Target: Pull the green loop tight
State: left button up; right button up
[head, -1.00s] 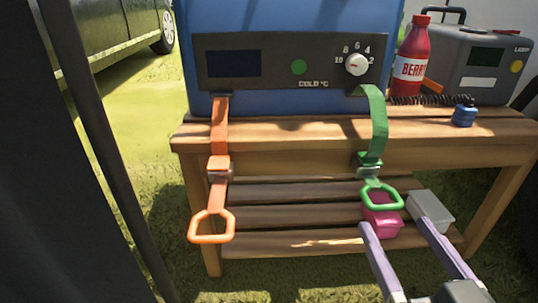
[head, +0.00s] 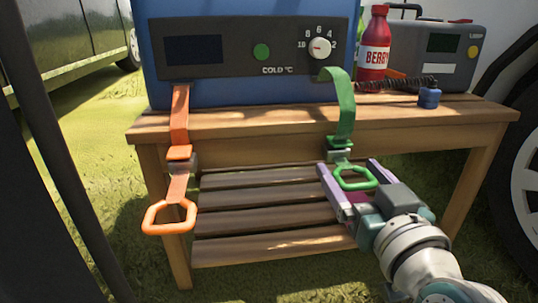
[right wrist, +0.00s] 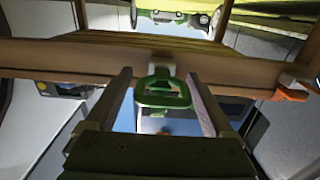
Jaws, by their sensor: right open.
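The green loop (head: 355,178) hangs at the end of a green strap (head: 343,105) that comes down over the bench front from the blue cooler (head: 250,8). My right gripper (head: 347,166) is open, with one finger on each side of the loop. In the right wrist view the green loop (right wrist: 163,92) shows between the two open fingers (right wrist: 160,72), with gaps at both sides. An orange loop (head: 170,217) hangs on an orange strap (head: 180,118) to the left. My left gripper is not in view.
The wooden bench (head: 235,122) has a slatted lower shelf (head: 265,215) behind the loops. A red bottle (head: 375,45), a grey box (head: 440,58) and a blue knob-like piece (head: 429,97) stand on top at right. A wheel (head: 522,165) is at the right edge.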

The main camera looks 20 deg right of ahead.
jog(key=shift+c, duration=0.3)
jog(key=shift+w+a, duration=0.1)
jog(key=c, duration=0.4)
grip_shut()
